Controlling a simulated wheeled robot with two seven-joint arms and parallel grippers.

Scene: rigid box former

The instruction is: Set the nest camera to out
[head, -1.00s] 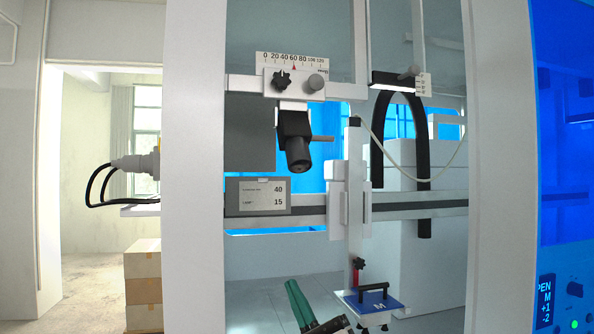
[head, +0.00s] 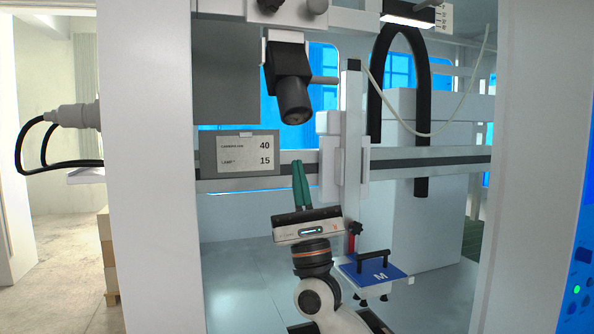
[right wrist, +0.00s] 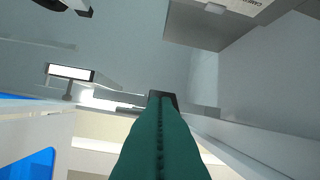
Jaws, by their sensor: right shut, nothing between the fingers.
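The nest camera (head: 292,92), a black tilted cylinder with a small side pin (head: 324,80), hangs from a rail carriage with a black knob (head: 270,5) and a grey knob (head: 316,5). Its scale is outside the current head view. A card (head: 246,153) below it shows 40 and 15. My right gripper (head: 299,166), with green fingers, points up below the camera and right of the card. It is shut and empty, apart from the camera. In the right wrist view the green fingers (right wrist: 161,98) are together. My left gripper is not in view.
A lamp bar (head: 408,18) glows at upper right; its bright face shows in the right wrist view (right wrist: 70,72). A white upright post (head: 352,120) and a blue M plate with a black handle (head: 376,270) stand right of my arm. White pillars (head: 150,170) frame the opening.

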